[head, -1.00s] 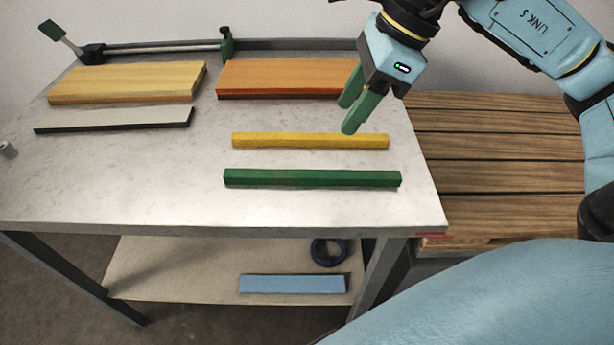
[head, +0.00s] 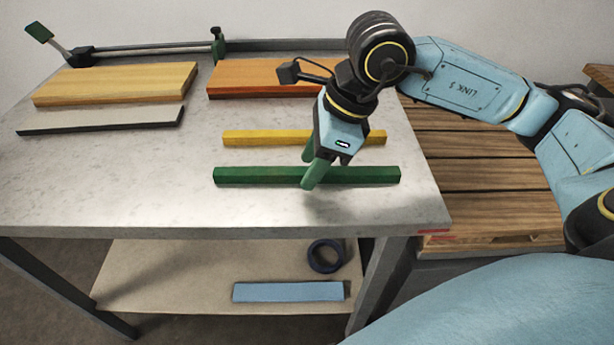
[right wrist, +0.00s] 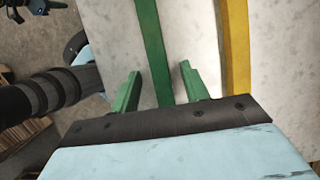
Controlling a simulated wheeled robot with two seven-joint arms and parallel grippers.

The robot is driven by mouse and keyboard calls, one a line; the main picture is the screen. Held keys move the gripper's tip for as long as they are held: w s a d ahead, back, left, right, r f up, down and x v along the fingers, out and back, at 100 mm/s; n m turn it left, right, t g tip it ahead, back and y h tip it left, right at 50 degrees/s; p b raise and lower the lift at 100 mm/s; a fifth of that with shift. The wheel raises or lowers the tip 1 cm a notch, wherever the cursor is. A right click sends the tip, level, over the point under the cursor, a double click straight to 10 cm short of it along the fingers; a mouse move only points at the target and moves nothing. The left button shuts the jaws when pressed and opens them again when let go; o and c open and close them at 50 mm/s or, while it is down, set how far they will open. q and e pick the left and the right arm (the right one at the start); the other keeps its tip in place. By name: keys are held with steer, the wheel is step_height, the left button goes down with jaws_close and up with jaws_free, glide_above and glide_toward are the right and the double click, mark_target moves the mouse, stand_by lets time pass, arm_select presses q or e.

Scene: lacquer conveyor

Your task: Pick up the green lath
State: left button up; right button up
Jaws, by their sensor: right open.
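The green lath (head: 250,175) lies flat near the front edge of the pale tabletop (head: 120,190). My right gripper (head: 309,170) is over the middle of the lath, fingers pointing down, and hides a small part of it. In the right wrist view the green lath (right wrist: 152,45) runs between the two green fingers of the open gripper (right wrist: 160,88), with room on both sides. Nothing is held. I cannot tell the exact height of the fingertips above the lath. My left gripper is not in view.
A yellow lath (head: 260,137) lies just behind the green one and also shows in the right wrist view (right wrist: 236,45). A yellowish board (head: 115,83) and an orange board (head: 260,76) lie farther back. A lower shelf holds a blue bar (head: 288,291) and a dark ring (head: 325,257).

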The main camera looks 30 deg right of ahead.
steer(key=shift+w+a+f, duration=0.1)
steer(key=shift+f, duration=0.2)
steer(key=shift+c, duration=0.2)
steer(key=c, duration=0.9)
jaws_close()
steer(key=shift+r, duration=0.15)
